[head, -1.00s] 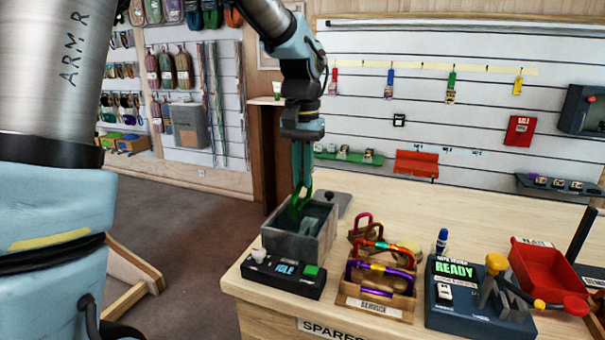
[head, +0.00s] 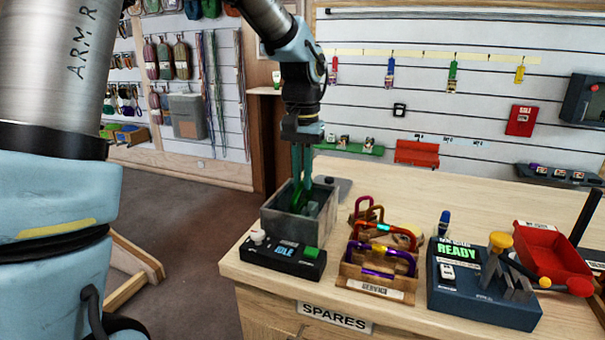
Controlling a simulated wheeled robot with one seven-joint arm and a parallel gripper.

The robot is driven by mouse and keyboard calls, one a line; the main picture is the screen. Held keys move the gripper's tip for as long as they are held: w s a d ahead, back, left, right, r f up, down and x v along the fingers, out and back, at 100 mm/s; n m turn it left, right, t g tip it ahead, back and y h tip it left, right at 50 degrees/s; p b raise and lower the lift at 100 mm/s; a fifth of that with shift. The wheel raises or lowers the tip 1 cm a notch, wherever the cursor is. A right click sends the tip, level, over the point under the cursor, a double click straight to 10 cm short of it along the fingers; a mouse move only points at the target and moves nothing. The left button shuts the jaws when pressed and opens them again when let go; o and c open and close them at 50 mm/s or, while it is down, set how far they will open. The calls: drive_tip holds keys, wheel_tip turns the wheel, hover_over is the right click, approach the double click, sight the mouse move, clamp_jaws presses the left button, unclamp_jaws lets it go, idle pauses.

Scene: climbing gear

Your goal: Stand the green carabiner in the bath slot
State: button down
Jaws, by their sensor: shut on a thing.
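The bath is a grey open-topped box (head: 283,226) on the near left of the wooden counter. My gripper (head: 301,190) points straight down over it, with its fingers reaching to the opening. It is shut on the green carabiner (head: 296,203), which hangs upright at the fingertips with its lower part inside the bath. A greenish shape (head: 312,208) shows inside the bath beside it. The slot itself is hidden by the bath's walls, and I cannot tell whether the carabiner touches it.
A black control box (head: 283,260) reading IDLE stands before the bath. A wooden rack (head: 376,283) with several coloured carabiners is close on the right. Farther right are a blue READY tester (head: 480,290) and a red tray (head: 550,256).

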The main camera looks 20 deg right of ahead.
sight(303, 204)
drive_tip(key=shift+f, duration=0.6)
drive_tip(key=shift+f+b, duration=0.1)
drive_tip(key=shift+b, duration=0.2)
drive_tip(key=shift+f+b, duration=0.6)
drive_tip(key=shift+f, duration=0.5)
drive_tip(key=shift+f+b, duration=0.3)
drive_tip(key=shift+f, duration=0.25)
drive_tip(key=c, duration=0.8)
unclamp_jaws()
